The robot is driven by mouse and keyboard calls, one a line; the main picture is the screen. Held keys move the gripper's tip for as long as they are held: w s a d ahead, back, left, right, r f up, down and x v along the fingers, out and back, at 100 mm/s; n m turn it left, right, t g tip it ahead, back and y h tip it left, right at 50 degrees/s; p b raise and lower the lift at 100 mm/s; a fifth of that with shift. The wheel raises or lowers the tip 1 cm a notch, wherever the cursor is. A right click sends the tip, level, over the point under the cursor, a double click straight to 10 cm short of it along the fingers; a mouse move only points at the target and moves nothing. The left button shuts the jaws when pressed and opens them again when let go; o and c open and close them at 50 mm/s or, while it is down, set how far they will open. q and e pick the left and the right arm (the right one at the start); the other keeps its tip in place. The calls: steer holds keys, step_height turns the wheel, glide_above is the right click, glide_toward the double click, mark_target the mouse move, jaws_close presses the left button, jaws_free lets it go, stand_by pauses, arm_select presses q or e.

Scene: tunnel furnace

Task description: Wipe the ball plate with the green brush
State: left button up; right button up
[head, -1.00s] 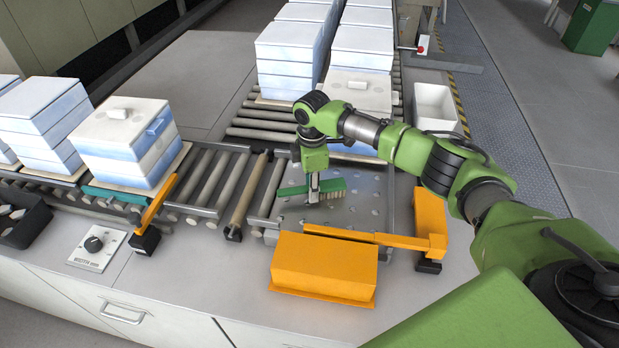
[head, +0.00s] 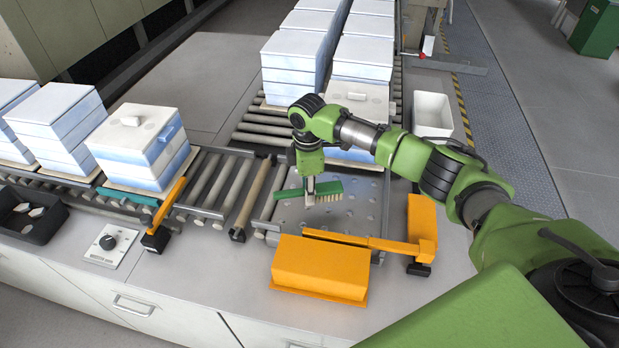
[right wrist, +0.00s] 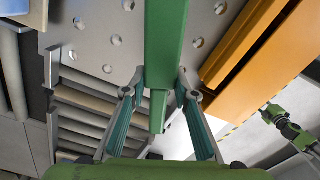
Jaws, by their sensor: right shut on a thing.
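The ball plate (head: 358,204) is a grey metal plate with several round spots, between the rollers and the orange parts. The green brush (head: 327,187) has a green back and pale bristles pointing down. It is over the plate's left and middle part; I cannot tell whether the bristles touch it. My right gripper (head: 310,197) points down and is shut on the brush. In the right wrist view the green brush (right wrist: 166,50) runs between the two fingers (right wrist: 158,95), with the holed plate (right wrist: 95,40) behind it. My left gripper is not in view.
An orange box (head: 320,268) and an orange bar (head: 360,240) stand along the plate's front edge, with an orange block (head: 422,220) at its right. Rollers (head: 215,185) lie to the left. Stacked white-blue boxes (head: 358,50) stand behind. A white bin (head: 432,113) is at back right.

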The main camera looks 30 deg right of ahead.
steer(key=shift+s+r, duration=0.1)
steer(key=shift+r, duration=1.3)
steer(key=shift+a, duration=0.15)
